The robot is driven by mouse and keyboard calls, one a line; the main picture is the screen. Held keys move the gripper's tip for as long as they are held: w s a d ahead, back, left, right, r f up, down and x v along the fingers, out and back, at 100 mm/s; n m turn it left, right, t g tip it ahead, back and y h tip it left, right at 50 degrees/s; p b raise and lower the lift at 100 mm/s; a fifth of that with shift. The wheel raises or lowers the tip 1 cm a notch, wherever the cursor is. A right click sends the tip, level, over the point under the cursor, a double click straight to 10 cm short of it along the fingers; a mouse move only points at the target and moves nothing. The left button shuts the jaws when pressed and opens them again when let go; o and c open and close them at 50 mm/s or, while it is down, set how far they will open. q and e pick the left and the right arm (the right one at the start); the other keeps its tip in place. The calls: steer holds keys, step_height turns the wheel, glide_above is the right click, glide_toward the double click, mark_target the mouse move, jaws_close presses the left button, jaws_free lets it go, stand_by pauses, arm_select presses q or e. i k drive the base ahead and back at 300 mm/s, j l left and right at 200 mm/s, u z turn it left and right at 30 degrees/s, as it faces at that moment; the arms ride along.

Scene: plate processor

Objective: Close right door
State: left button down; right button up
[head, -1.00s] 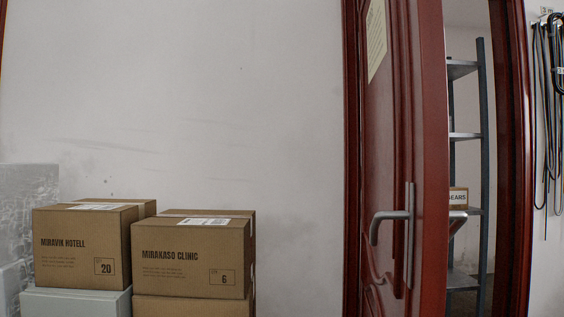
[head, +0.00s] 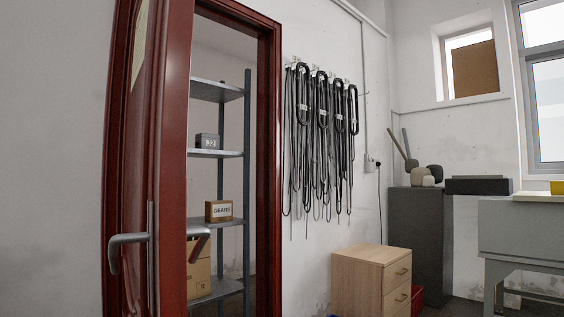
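A dark red door (head: 172,150) stands open at the left of the head view, its edge turned toward me. A metal lever handle (head: 128,240) sits on its left face, and a second lever (head: 199,240) shows on the other side. The red door frame (head: 269,160) is to the right of the door, with an open gap between them. Neither of my grippers is in view, and nothing is seen touching the door.
Through the doorway stands a grey metal shelf (head: 220,155) with a box marked GEARS (head: 219,210). Black cables (head: 320,130) hang on the wall to the right. A wooden drawer cabinet (head: 358,280), a dark cabinet (head: 415,230) and a grey table (head: 520,225) stand further right.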

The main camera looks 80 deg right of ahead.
mark_target(154, 163)
steer(key=z, duration=1.9)
